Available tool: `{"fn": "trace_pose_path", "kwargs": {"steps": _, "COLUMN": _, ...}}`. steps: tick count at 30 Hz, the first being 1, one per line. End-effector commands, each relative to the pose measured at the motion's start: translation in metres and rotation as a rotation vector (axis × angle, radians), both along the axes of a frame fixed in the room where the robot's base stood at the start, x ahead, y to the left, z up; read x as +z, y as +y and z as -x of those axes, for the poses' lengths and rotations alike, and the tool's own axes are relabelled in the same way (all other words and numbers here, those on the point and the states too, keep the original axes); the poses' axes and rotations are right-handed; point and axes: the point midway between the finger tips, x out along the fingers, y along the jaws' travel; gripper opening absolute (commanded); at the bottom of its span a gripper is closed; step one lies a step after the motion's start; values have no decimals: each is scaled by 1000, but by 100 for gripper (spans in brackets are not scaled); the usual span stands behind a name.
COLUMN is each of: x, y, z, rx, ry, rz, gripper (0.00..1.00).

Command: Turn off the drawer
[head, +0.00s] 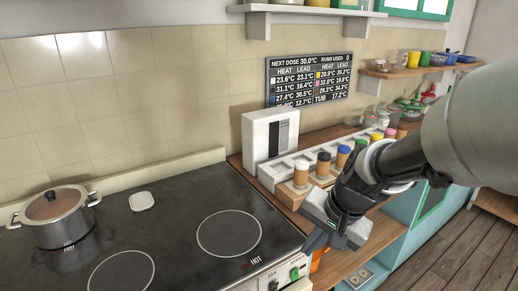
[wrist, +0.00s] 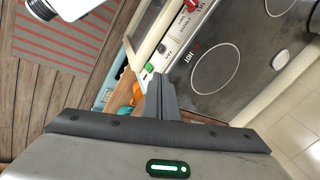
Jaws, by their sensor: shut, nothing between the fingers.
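The stove's front panel (head: 262,283) carries small controls with labels too small to read surely. A green switch (head: 294,273) sits at its right end. It also shows in the wrist view (wrist: 150,68), with a black control (wrist: 162,48) beside it and a red one (wrist: 192,5) further along. My gripper (head: 312,246) is shut and empty, pointing down near the stove's right front corner, close to the green switch. In the wrist view its fingers (wrist: 159,88) are together, with tips just short of the green switch. Contact is not clear. I cannot make out a drawer surely.
A lidded pot (head: 55,218) stands on the stove's left burner, marked HOT. A white box (head: 269,136) and a rack of several capped jars (head: 300,172) stand behind my arm. A display board (head: 308,80) hangs on the tiled wall. Wooden floor (head: 468,245) is clear at right.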

Motion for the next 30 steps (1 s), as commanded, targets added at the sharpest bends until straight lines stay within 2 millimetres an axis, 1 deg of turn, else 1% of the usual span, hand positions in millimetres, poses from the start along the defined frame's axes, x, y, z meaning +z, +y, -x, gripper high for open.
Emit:
{"fn": "trace_pose_path", "kwargs": {"steps": 1, "x": -25, "y": -5, "z": -8, "rx": -59, "ry": 38, "rz": -15, "gripper": 0}}
{"fn": "trace_pose_path", "kwargs": {"steps": 3, "x": -50, "y": -12, "z": -19, "rx": -144, "ry": 73, "rz": -30, "gripper": 0}}
{"fn": "trace_pose_path", "kwargs": {"steps": 6, "x": -83, "y": -24, "z": -31, "rx": -252, "ry": 112, "rz": -37, "gripper": 0}}
{"fn": "trace_pose_path", "kwargs": {"steps": 9, "x": -108, "y": -35, "z": -37, "rx": -336, "ry": 140, "rz": -35, "gripper": 0}}
{"fn": "trace_pose_path", "kwargs": {"steps": 12, "x": -124, "y": -43, "z": -41, "rx": -390, "ry": 155, "rz": -31, "gripper": 0}}
{"fn": "trace_pose_path", "kwargs": {"steps": 16, "x": -133, "y": -48, "z": -43, "rx": -421, "ry": 164, "rz": -26, "gripper": 0}}
{"fn": "trace_pose_path", "kwargs": {"steps": 26, "x": -133, "y": -48, "z": -43, "rx": -424, "ry": 164, "rz": -26, "gripper": 0}}
{"fn": "trace_pose_path", "kwargs": {"steps": 30, "x": -142, "y": -47, "z": -44, "rx": -423, "ry": 165, "rz": -26, "gripper": 0}}
